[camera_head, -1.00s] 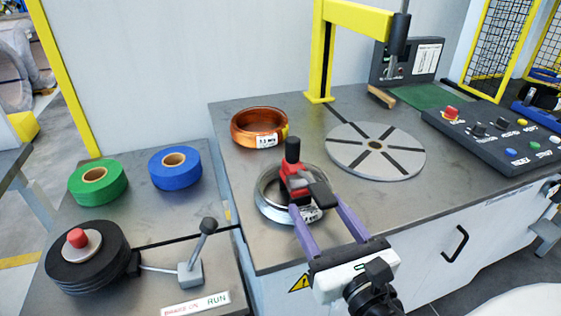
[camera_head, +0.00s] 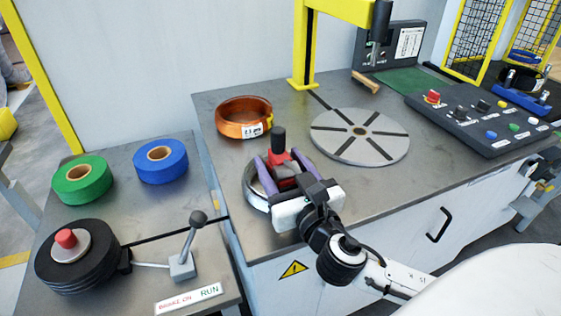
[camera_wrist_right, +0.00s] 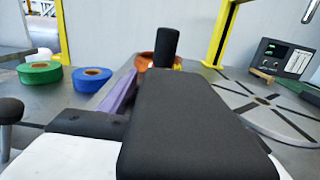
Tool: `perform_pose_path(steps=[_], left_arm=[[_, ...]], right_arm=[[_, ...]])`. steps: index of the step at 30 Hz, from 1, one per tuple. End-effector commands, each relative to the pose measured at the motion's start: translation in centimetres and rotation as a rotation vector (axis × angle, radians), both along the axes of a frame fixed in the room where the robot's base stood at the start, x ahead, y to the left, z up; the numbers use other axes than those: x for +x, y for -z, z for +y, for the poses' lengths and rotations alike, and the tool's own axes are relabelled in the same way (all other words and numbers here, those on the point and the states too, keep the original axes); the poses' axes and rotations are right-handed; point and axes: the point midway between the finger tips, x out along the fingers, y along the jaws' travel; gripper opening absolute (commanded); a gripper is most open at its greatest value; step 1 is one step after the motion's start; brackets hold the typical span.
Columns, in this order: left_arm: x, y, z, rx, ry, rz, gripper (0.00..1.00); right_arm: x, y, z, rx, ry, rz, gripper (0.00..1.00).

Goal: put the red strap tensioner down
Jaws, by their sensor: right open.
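The red strap tensioner (camera_head: 281,158), red with a black upright knob and dark lower parts, is at the silver coil (camera_head: 253,193) near the table's front left. Whether it rests on the coil or the tabletop is hidden. My right gripper (camera_head: 281,160) is open, its purple fingers on either side of the tensioner. The tensioner's black knob (camera_wrist_right: 165,46) shows in the right wrist view, where a large black block covers the middle. Contact between fingers and tensioner cannot be made out. My left gripper is out of view.
A copper coil (camera_head: 243,119) sits just behind the tensioner. A slotted grey turntable (camera_head: 359,133) is to the right, before a yellow post (camera_head: 304,55). A button panel (camera_head: 478,122) stands farther right. Green tape (camera_head: 82,181), blue tape (camera_head: 160,163) and a brake lever (camera_head: 190,245) are on the left bench.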

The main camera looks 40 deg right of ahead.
Motion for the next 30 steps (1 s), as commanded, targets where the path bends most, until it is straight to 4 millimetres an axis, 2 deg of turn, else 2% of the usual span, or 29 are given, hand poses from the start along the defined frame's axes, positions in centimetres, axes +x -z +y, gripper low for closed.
perform_pose_path(steps=[6,8,15,17,26,30], left_arm=[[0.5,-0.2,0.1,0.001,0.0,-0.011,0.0],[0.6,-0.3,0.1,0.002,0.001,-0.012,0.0],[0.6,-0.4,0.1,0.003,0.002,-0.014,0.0],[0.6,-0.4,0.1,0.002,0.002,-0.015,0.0],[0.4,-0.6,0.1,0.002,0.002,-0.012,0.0],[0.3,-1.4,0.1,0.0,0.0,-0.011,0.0]], right_arm=[[0.1,0.1,0.0,0.0,0.0,0.001,0.56],[0.1,0.1,0.0,0.0,0.0,0.001,0.48],[0.1,0.0,0.0,0.0,0.0,0.001,0.07],[0.1,0.0,0.0,0.0,0.0,0.001,0.0],[0.1,-0.7,0.0,-0.001,-0.001,-0.007,0.0],[0.1,-2.7,0.0,0.0,-0.001,-0.01,0.0]])
